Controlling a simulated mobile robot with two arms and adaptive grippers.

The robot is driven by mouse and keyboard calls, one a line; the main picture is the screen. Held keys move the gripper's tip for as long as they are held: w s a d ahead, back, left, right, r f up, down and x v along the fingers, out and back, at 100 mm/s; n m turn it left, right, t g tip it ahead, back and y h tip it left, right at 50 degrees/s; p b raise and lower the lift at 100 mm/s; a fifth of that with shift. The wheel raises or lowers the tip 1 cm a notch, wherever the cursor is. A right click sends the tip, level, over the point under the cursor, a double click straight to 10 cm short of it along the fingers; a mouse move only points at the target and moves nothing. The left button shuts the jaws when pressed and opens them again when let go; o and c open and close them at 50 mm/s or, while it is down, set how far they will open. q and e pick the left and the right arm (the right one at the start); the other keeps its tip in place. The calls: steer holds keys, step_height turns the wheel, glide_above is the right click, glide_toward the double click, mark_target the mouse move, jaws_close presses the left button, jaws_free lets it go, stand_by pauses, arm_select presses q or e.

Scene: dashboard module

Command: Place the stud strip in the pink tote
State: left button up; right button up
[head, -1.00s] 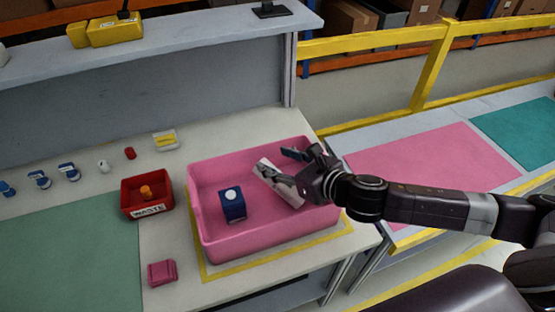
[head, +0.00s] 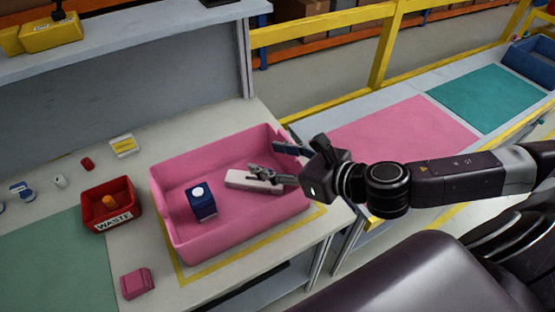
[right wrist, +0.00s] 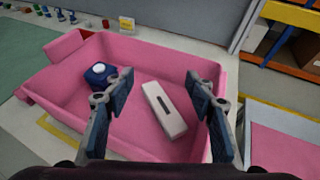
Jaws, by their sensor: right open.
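The pink tote (head: 245,229) stands on the workbench. The stud strip (head: 240,180), a white bar, lies in the tote's right half; the right wrist view shows it flat on the tote floor with a dark slot in its top (right wrist: 164,108). My right gripper (head: 262,160) is open at the tote's right side. In the right wrist view its two fingers (right wrist: 158,92) are spread apart, with the strip beyond and between them, apparently clear of both. Part of the strip is hidden by a finger in the head view. My left gripper is not in view.
A dark blue box with a white round top (head: 201,201) stands in the tote, left of the strip. A red waste bin (head: 111,205) and a pink block (head: 136,283) are left of the tote. A yellow rail (head: 385,50) runs behind.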

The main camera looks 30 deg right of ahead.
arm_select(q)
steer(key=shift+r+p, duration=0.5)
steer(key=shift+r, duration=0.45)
arm_select(e)
steer(key=shift+v, duration=1.1)
